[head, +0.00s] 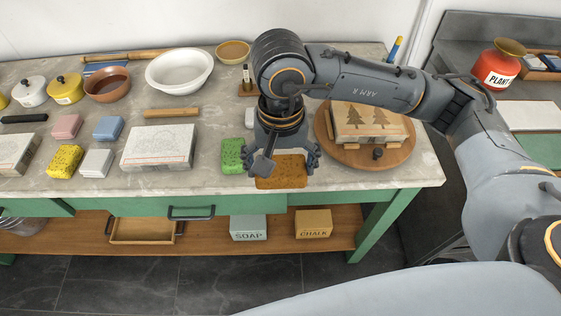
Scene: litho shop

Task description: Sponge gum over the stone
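A pale stone with a drawing of brown trees (346,123) lies on a round wooden turntable (335,150) at the right of the table. A brown-orange sponge (285,178) lies near the table's front edge, left of the turntable. My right gripper (287,165) points down at this sponge with its fingers spread apart. One finger overlaps the sponge's left part and the other is by its right end; I cannot tell whether they touch it. A reddish-brown bowl (107,84) and a tan bowl (232,49) stand farther back. My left gripper is not in view.
A green sponge (232,155) lies just left of the gripper. Another drawn stone (158,147), a yellow sponge (65,161), small blocks and a white basin (180,70) fill the left side. A small bottle (246,80) stands behind my gripper. My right arm crosses above the turntable.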

